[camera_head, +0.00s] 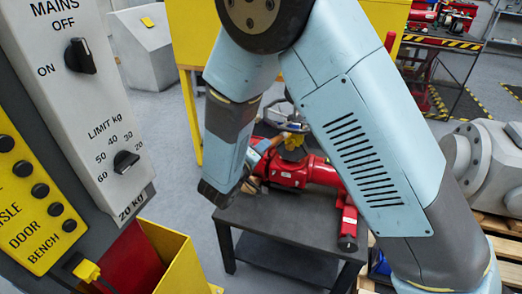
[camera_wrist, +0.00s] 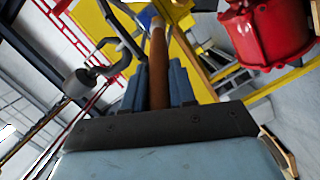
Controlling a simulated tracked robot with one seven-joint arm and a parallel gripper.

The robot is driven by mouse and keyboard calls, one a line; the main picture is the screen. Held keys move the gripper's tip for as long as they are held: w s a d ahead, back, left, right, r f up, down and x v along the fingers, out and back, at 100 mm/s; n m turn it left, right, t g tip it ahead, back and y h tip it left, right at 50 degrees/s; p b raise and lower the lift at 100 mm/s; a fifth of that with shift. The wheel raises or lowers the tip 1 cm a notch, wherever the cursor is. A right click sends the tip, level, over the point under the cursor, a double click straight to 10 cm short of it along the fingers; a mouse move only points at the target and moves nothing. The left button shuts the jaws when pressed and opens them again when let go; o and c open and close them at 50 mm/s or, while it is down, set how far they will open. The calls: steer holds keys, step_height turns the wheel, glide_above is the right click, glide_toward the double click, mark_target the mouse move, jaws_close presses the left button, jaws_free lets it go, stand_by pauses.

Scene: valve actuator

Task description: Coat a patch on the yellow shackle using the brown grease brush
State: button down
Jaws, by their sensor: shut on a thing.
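My gripper (camera_wrist: 158,90) is shut on the brown grease brush (camera_wrist: 158,62), whose handle stands between the blue-grey fingers in the wrist view. A pale end of the brush shows at the top of that view; its bristles are not clear. In the wrist view I cannot tell the shackle from other yellow shapes, nor whether the brush touches anything.
The actuator lies on a dark table (camera_head: 275,222). A control panel (camera_head: 75,110) with knobs stands close at left, a yellow bin (camera_head: 172,262) below it. A grey flanged machine (camera_head: 490,158) is at right. A grey curved hook-like part (camera_wrist: 85,80) shows left of the brush.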

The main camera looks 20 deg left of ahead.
steer(key=shift+w, duration=0.45)
steer(key=shift+d, duration=0.1)
steer(key=shift+d, duration=2)
steer(key=shift+a, duration=2.05)
steer(key=s, duration=0.6)
steer(key=shift+a, duration=0.2)
